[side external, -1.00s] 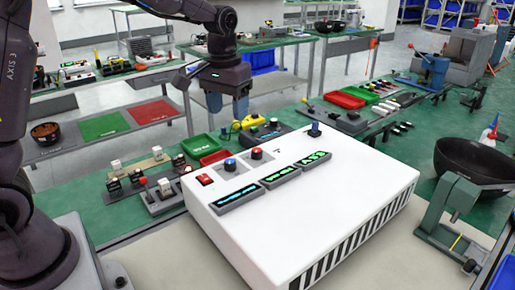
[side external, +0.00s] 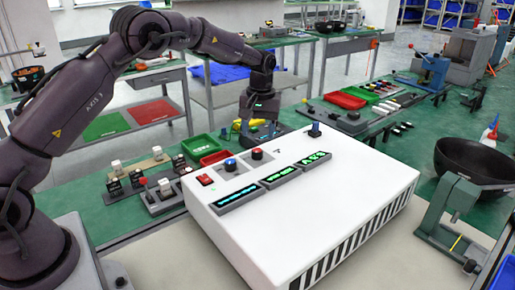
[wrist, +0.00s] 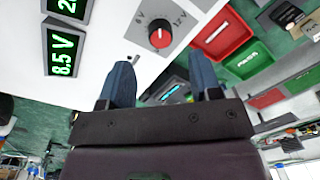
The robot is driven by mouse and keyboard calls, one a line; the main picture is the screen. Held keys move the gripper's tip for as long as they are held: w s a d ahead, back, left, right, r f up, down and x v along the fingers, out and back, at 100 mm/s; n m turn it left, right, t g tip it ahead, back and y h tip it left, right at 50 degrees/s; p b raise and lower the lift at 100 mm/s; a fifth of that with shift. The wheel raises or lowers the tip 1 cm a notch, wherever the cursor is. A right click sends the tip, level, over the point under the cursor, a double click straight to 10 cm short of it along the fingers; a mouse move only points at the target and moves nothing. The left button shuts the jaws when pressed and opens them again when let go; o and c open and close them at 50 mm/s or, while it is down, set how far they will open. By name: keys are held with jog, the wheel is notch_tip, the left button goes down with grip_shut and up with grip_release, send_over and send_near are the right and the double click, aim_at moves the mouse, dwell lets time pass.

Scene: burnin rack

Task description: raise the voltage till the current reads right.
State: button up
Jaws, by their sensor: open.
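The white power unit (side external: 330,205) stands on the bench with a blue-capped knob (side external: 230,165) and a red-capped knob (side external: 257,154) on top. The red knob (wrist: 160,38) shows close in the wrist view, on a grey plate marked 6 V and 12 V. A green display (wrist: 64,53) there reads 8.5 V; another (wrist: 68,6) is cut off after a "2". In the side view the three displays are too small to read. My gripper (side external: 258,138) is low behind the unit's back edge.
Small switch modules (side external: 150,185) stand left, a black bowl (side external: 470,160) right.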

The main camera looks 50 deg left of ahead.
aim_at(257, 150)
notch_tip(257, 150, down, 6)
jog(key=shift+s+r, duration=0.1)
jog(key=c, duration=0.9)
jog(key=shift+c, duration=0.2)
jog(key=shift+a+m, duration=0.1)
jog(key=shift+m, duration=2.7)
jog(key=o, duration=0.9)
